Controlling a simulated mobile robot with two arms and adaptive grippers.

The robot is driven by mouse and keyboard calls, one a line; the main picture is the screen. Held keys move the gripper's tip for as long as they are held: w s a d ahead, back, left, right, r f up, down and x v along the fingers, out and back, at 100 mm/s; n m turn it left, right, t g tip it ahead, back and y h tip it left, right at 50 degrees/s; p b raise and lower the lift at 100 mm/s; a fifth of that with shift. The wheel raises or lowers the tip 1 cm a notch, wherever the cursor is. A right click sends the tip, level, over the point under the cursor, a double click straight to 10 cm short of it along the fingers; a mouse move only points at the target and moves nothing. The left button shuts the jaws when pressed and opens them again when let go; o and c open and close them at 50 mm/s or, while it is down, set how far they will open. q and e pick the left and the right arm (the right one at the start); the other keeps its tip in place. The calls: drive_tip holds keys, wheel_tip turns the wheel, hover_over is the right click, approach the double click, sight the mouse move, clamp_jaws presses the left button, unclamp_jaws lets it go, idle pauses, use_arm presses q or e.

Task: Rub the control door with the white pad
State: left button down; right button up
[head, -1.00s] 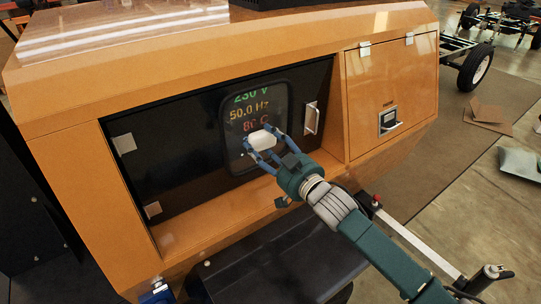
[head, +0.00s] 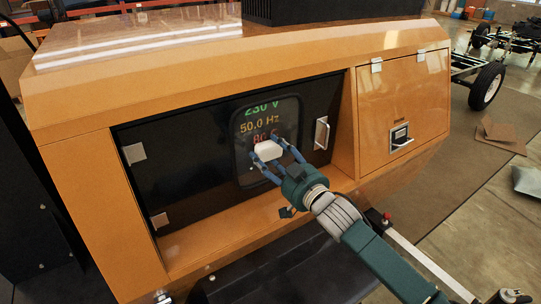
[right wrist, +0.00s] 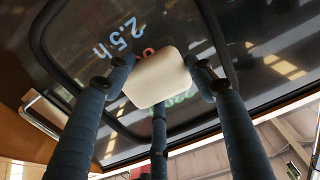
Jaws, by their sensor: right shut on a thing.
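The control door (head: 190,155) is a black panel recessed in the orange housing, with a rounded display window (head: 244,155) and a handle at its right. The window reads 230 V and 50.0 Hz, with a red line below. My right gripper (head: 268,153) is shut on the white pad (head: 267,149), which is in front of the window and partly covers the red line. In the right wrist view the pad (right wrist: 156,78) sits between the fingers, close to the dark glass. I cannot tell whether it touches. My left gripper is not in view.
The door handle (head: 321,132) sticks out right of the window. An orange side door (head: 403,105) with a latch (head: 400,136) is farther right. The orange housing (head: 95,200) frames the recess. A dark surface (head: 290,270) is below it.

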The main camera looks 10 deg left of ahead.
drive_tip(key=shift+b+x, duration=0.4)
drive_tip(key=shift+x, duration=0.5)
